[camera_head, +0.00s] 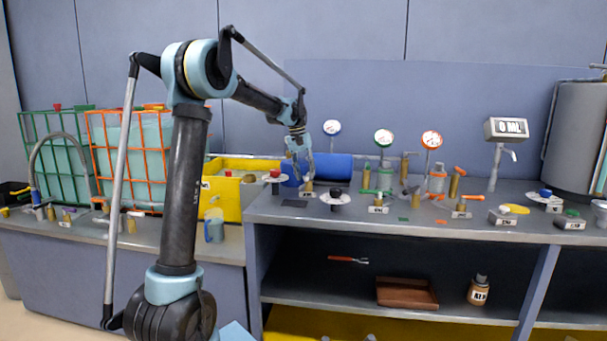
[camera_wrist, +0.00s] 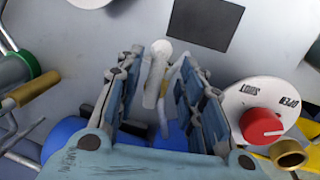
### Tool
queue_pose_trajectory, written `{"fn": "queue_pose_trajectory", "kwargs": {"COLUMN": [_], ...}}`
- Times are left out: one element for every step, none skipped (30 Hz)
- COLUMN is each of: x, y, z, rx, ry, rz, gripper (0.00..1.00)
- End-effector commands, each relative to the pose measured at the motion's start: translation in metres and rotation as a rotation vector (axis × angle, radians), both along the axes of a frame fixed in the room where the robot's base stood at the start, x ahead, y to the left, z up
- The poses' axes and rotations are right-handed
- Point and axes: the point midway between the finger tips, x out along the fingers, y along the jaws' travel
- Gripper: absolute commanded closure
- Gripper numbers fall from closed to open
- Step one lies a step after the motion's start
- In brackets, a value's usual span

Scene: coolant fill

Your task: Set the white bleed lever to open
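My gripper (camera_head: 299,172) hangs low over the left end of the grey bench in the head view. In the wrist view my gripper (camera_wrist: 160,62) is open. The white lever (camera_wrist: 154,82) shows between its two fingers, with a round white end toward the top of the picture. I see gaps beside the lever and no clear grip on it. The lever's lower part and its valve are partly hidden by the fingers and palm. In the head view a brass valve body (camera_head: 308,188) stands just below the fingers; the white lever cannot be made out there.
A red knob (camera_wrist: 262,126) on a white dial marked OPEN and SHUT stands close right of my gripper. A green-collared fitting (camera_wrist: 15,70) is at left. A dark plate (camera_wrist: 206,22) lies ahead. A blue cylinder (camera_head: 333,167) and gauges (camera_head: 383,137) stand behind.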

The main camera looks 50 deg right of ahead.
Motion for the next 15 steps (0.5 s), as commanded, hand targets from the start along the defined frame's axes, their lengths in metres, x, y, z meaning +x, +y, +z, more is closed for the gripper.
{"fn": "queue_pose_trajectory", "kwargs": {"x": [0.000, 0.001, 0.002, 0.002, 0.003, 0.004, 0.005, 0.006, 0.008, 0.009, 0.010, 0.012, 0.013, 0.014, 0.015], "y": [0.000, 0.001, 0.001, 0.001, 0.002, 0.003, 0.004, 0.004, 0.005, 0.006, 0.007, 0.007, 0.008, 0.009, 0.009], "z": [0.002, 0.005, 0.008, 0.012, 0.016, 0.022, 0.027, 0.033, 0.041, 0.047, 0.052, 0.060, 0.066, 0.071, 0.078], "rx": [0.000, 0.000, 0.000, 0.000, 0.000, 0.000, 0.000, 0.000, 0.000, 0.000, 0.000, 0.000, 0.000, 0.000, 0.000], "ry": [0.000, 0.000, 0.000, 0.000, 0.000, 0.000, 0.000, 0.000, 0.000, 0.001, 0.001, 0.001, 0.001, 0.001, 0.001], "rz": [0.000, 0.000, 0.001, 0.001, 0.001, 0.001, 0.001, 0.002, 0.002, 0.002, 0.001, 0.001, 0.001, 0.001, 0.001], "gripper": [0.65, 0.65, 0.65, 0.65, 0.65, 0.65, 0.65, 0.65, 0.65, 0.65, 0.65, 0.65, 0.65, 0.65, 0.65]}}
